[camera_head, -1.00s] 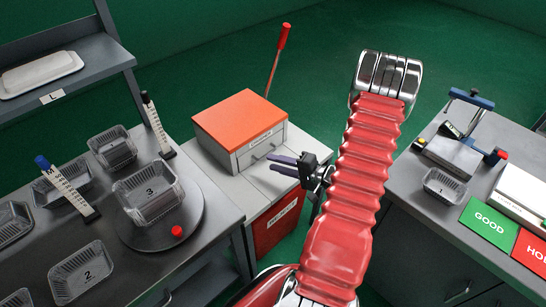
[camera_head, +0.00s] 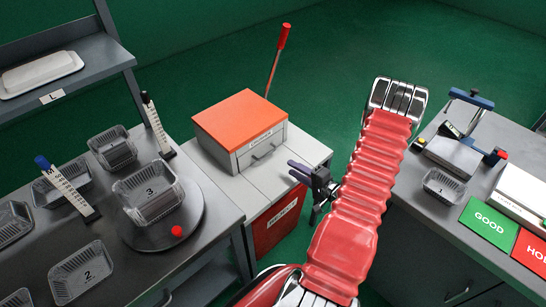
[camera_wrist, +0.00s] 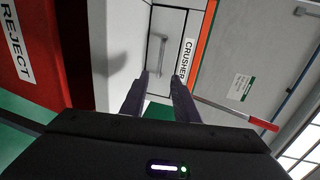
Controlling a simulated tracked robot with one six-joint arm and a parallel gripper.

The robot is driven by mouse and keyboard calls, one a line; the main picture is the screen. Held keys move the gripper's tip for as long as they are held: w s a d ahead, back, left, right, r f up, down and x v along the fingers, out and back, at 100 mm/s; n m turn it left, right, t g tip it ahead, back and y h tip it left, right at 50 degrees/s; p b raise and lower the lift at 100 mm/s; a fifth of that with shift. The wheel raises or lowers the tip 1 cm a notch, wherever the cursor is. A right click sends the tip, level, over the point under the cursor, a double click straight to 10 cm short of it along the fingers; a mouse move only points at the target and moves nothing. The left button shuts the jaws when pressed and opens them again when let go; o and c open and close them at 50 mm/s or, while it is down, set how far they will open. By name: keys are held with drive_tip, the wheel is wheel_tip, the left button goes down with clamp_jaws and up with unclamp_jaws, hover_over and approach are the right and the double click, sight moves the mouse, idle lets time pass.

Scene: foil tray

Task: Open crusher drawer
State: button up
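The crusher (camera_head: 240,118) is a grey box with an orange top on a pale cabinet. Its drawer (camera_head: 247,158) has a grey bar handle (camera_head: 263,152) and looks shut. The handle also shows in the wrist view (camera_wrist: 161,54), just beyond the fingertips, beside the CRUSHER label (camera_wrist: 187,58). My gripper (camera_head: 290,168) is to the right of the drawer front, apart from the handle. In the wrist view my gripper (camera_wrist: 159,80) has its two dark fingers spread, with nothing between them.
A red lever (camera_head: 279,55) stands behind the crusher. A red REJECT bin (camera_head: 277,222) is below it in the cabinet. The left bench (camera_head: 215,218) holds clear trays and a round scale; the right bench (camera_head: 410,190) holds signs and a clamp device.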

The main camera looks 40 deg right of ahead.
drive_tip(key=x, duration=1.2)
drive_tip(key=shift+w+a, duration=0.1)
drive_tip(key=shift+w, duration=0.2)
clamp_jaws()
drive_tip(key=shift+f, duration=0.1)
drive_tip(key=shift+s, duration=0.1)
